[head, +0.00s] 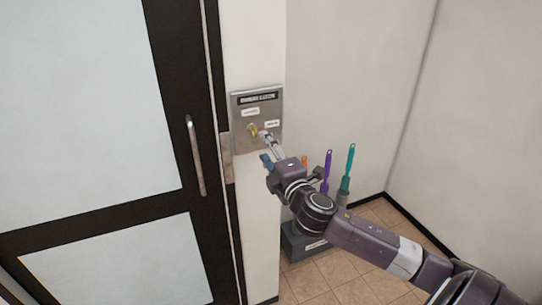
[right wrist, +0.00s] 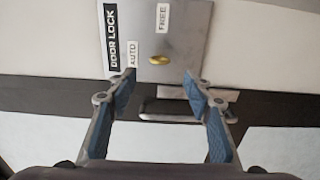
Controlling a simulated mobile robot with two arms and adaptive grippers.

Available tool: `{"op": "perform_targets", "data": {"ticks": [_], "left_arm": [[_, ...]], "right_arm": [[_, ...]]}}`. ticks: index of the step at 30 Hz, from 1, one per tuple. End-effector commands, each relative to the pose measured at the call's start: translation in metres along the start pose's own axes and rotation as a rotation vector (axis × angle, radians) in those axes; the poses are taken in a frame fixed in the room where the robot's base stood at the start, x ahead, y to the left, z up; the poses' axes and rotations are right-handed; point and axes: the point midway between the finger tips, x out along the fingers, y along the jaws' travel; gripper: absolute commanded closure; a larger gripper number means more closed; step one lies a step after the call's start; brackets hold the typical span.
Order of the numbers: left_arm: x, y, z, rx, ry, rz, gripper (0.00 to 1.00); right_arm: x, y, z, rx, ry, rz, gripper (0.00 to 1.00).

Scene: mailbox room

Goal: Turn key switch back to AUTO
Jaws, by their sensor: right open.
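The key switch is a brass-coloured key (head: 253,130) on a grey metal plate (head: 240,146) on the wall beside the door. In the right wrist view the key (right wrist: 160,59) sits just beyond and between my right fingertips (right wrist: 160,80), apart from both. There the AUTO label (right wrist: 132,53) is left of the key and the FREE label (right wrist: 163,18) is above it. The key's long side runs across the picture, in line with AUTO. My right gripper (head: 277,152) is open and empty, in front of the plate. My left gripper is not in view.
A door (head: 172,80) with a metal handle (head: 195,155) stands left of the plate. Several long-handled tools, one purple (head: 327,172) and one teal (head: 347,170), stand in a dark holder (head: 292,242) below my right arm. The tiled floor (head: 360,275) beside it is clear.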

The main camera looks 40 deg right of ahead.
Motion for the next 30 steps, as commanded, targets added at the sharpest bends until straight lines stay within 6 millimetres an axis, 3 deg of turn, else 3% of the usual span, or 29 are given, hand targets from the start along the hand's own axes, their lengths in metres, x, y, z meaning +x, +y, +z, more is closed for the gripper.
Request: {"op": "perform_targets", "data": {"ticks": [3, 9, 27, 30], "left_arm": [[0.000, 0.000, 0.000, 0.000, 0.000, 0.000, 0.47], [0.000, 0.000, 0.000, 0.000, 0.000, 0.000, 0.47], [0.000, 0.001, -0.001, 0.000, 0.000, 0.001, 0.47], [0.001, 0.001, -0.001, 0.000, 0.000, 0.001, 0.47]], "right_arm": [[-0.018, -0.002, -0.001, 0.000, 0.002, -0.003, 0.54], [-0.033, -0.001, 0.000, 0.000, 0.000, -0.001, 0.54], [-0.035, 0.000, 0.000, 0.001, 0.000, 0.000, 0.54], [-0.034, -0.007, 0.002, 0.006, -0.004, -0.010, 0.54]]}}
